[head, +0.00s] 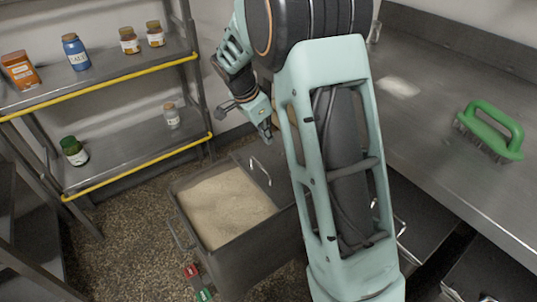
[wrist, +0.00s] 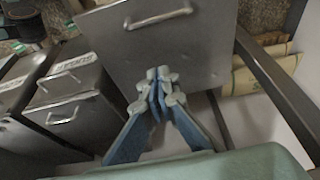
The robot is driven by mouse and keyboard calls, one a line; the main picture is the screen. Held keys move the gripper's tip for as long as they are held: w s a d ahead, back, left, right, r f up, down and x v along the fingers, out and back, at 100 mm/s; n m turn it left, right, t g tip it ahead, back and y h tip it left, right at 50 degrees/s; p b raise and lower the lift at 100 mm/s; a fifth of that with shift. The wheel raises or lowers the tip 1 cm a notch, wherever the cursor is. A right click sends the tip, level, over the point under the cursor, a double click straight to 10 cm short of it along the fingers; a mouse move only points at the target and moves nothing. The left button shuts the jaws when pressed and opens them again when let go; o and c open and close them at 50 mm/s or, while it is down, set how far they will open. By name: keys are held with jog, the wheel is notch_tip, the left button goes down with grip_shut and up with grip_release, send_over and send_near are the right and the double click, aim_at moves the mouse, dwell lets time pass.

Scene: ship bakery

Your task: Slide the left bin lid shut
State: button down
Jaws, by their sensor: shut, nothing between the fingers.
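The left bin (head: 245,258) stands open on the floor in the head view, full of pale, grainy contents (head: 225,205). Its grey lid (head: 246,158) is slid back toward the wall, with a wire handle (head: 262,171) standing up from it; my arm hides part of it. My gripper (head: 268,137) is shut and empty, pointing down just beyond the handle. In the wrist view, my gripper's closed fingertips (wrist: 157,76) are in front of a grey metal panel, apparently the lid (wrist: 190,45), with a handle (wrist: 158,18) at the top. I cannot tell whether they touch it.
A metal worktop (head: 440,140) with a green brush (head: 490,130) is at right. A shelf rack with yellow edges (head: 130,168) and jars is at left. Other labelled bins (wrist: 70,105) show in the wrist view, with paper sacks (wrist: 265,72) at right.

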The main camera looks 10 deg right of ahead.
jog(key=b, duration=0.2)
send_over(266, 176)
jog(key=w+d, duration=0.2)
jog(key=d, duration=0.2)
jog(key=f, duration=0.9)
jog(key=shift+s+a, duration=0.15)
jog(key=shift+s, duration=0.05)
jog(key=a, duration=0.2)
jog(key=s+f+b, duration=0.1)
jog(key=shift+a, duration=0.4)
jog(key=shift+s+a, duration=0.15)
jog(key=shift+a, duration=0.2)
jog(key=shift+a, duration=0.1)
jog(key=shift+s+a, duration=0.15)
jog(key=shift+a, duration=0.15)
jog(key=s+a+b, duration=0.2)
jog(key=s+a, duration=0.2)
jog(key=a, duration=0.7)
jog(key=s+a+b, duration=0.2)
jog(key=s+a, duration=0.3)
jog(key=a, duration=0.6)
jog(key=shift+s+a+b, duration=0.15)
jog(key=shift+a+b, duration=0.05)
jog(key=shift+b, duration=0.15)
